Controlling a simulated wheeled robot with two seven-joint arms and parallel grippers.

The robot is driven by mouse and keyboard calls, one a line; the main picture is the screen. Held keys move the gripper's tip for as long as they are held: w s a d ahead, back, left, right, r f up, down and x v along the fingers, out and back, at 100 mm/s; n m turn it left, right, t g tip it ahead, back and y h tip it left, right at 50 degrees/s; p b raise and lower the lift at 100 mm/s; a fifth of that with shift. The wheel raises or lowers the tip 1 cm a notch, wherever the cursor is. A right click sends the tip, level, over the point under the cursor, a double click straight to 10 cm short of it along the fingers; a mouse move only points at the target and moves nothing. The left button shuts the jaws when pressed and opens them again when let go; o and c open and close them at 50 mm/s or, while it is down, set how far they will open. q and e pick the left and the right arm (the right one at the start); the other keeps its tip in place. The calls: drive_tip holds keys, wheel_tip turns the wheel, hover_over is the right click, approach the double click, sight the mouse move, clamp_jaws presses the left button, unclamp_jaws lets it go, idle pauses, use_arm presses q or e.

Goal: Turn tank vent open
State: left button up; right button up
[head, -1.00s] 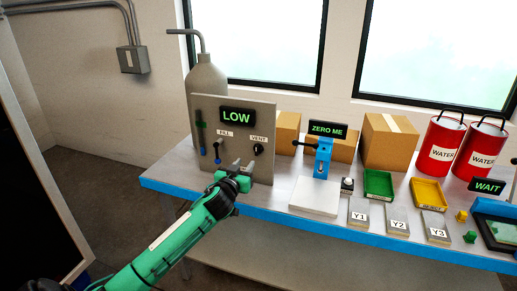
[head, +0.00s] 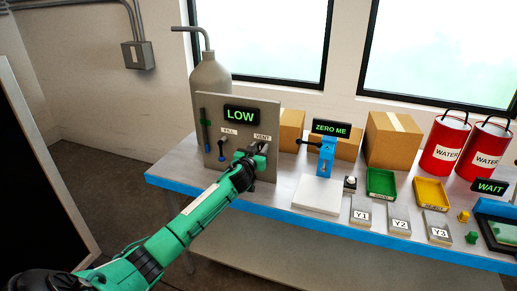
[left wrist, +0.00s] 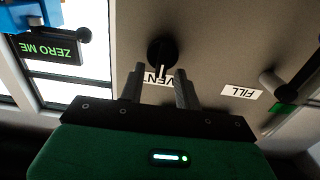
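The vent knob (left wrist: 160,52) is a black round knob with a pale pointer mark on the grey panel (head: 220,162). In the left wrist view it lies just beyond my fingertips, over the partly covered VENT label (left wrist: 152,80). The VENT label (head: 262,137) also shows in the head view, where my gripper hides the knob. My left gripper (left wrist: 158,82) is open, its two fingers apart and nothing between them. It points at the knob and seems not to touch it. The panel's display (head: 240,115) reads LOW. My right gripper is not in view.
The FILL lever (head: 222,146) is left of the vent on the same panel. A grey tank (head: 210,75) stands behind. A blue stand with the ZERO ME display (head: 331,128) is to the right, with a white plate (head: 318,194) before it.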

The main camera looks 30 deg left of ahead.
use_arm(q)
clamp_jaws()
drive_tip(key=m, duration=0.3)
drive_tip(key=shift+d+m, duration=0.25)
drive_tip(key=shift+m, duration=0.05)
drive_tip(key=m, duration=0.4)
drive_tip(key=f+m, duration=0.1)
drive_tip(key=m, duration=0.4)
drive_tip(key=d+m, duration=0.1)
drive_tip(key=m, duration=0.4)
drive_tip(key=shift+w+d+f, duration=0.1)
drive_tip(key=shift+w+f, duration=0.1)
drive_tip(key=shift+f, duration=0.15)
drive_tip(key=shift+m, duration=0.3)
